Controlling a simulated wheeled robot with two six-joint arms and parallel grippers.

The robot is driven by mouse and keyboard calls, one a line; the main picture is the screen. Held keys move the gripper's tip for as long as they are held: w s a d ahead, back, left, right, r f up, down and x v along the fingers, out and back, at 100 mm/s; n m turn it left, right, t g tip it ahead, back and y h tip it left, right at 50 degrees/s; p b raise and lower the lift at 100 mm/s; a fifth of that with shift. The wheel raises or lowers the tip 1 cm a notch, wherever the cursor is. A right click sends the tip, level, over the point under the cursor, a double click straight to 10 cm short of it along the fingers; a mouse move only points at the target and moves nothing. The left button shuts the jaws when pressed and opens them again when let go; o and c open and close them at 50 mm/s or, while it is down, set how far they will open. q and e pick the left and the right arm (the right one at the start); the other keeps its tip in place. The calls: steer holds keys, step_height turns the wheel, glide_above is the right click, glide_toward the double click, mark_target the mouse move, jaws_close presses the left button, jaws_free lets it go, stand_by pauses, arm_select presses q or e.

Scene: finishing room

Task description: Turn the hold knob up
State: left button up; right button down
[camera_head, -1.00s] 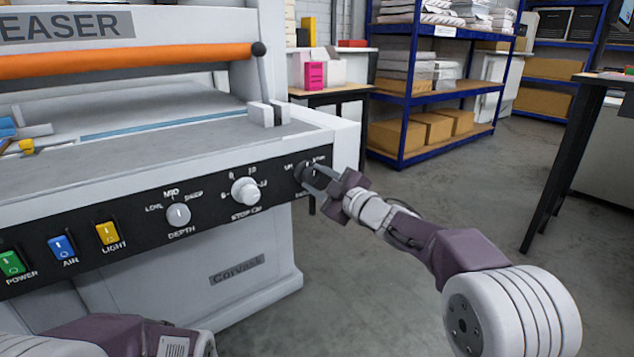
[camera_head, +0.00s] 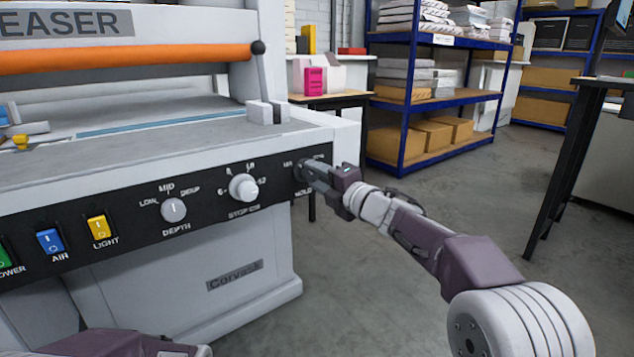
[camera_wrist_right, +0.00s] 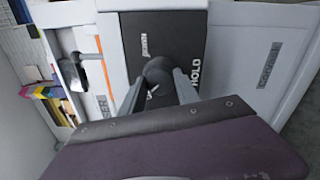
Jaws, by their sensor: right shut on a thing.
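The hold knob (camera_head: 301,171) is a dark round knob at the right end of the machine's black control panel (camera_head: 130,222). It also shows in the right wrist view (camera_wrist_right: 158,70), with the word HOLD beside it and a pale pointer mark on its face. My right gripper (camera_head: 308,174) is shut on the knob, one finger on each side, as the right wrist view (camera_wrist_right: 158,82) shows. In the head view the gripper partly covers the knob and its small scale labels. My left gripper is out of view; only part of my left arm shows at the bottom.
Left of the hold knob are the white stop knob (camera_head: 243,187), the grey depth knob (camera_head: 173,209) and coloured rocker switches. A lever (camera_head: 262,80) rises above the panel's right end. Blue shelves (camera_head: 404,125) stand behind.

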steer(key=shift+f+n+b, duration=0.1)
steer(key=shift+n+b, duration=0.45)
steer(key=shift+n, duration=1.05)
steer(key=c, duration=0.9)
jaws_free()
